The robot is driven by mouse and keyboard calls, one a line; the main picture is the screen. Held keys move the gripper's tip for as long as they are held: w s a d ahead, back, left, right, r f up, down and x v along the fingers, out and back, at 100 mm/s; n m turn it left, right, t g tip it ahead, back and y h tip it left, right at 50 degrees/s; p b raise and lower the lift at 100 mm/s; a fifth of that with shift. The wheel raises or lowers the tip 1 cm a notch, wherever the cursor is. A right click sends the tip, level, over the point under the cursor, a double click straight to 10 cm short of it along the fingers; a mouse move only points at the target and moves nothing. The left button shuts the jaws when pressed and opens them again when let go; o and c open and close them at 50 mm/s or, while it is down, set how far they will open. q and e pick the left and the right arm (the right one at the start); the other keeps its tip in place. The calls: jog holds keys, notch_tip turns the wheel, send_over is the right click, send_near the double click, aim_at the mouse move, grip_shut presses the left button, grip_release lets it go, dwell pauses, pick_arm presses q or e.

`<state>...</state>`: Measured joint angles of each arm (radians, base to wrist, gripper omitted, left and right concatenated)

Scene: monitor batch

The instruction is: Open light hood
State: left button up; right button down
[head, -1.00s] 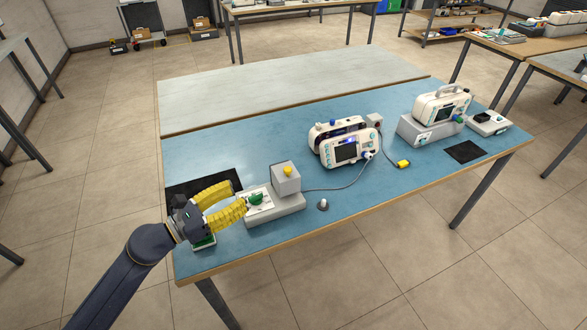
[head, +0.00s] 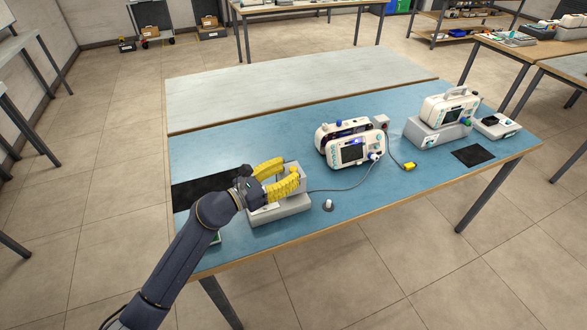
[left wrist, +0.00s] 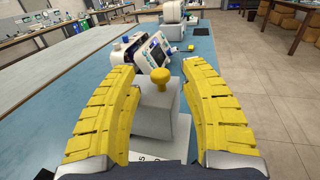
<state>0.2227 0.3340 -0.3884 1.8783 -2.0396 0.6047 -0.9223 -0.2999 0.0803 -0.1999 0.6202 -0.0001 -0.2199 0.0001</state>
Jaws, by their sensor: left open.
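In the left wrist view the box and knob lie between the two yellow fingers of my left gripper (left wrist: 160,75). The left gripper (head: 297,174) is open, and its fingers are on both sides of the box. In the head view the fingers hide most of the box. I cannot tell whether they touch it. My right gripper is not in view.
A white monitor (head: 353,151) stands at the table's middle, its cable running to the right of the base. A small round grey piece (head: 328,205) lies near the base. Another monitor (head: 447,108) stands on a grey block at right. The table's back half is clear.

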pick_arm(q)
jog(key=shift+x, duration=1.25)
jog(key=c, duration=1)
jog(key=shift+r, duration=0.1)
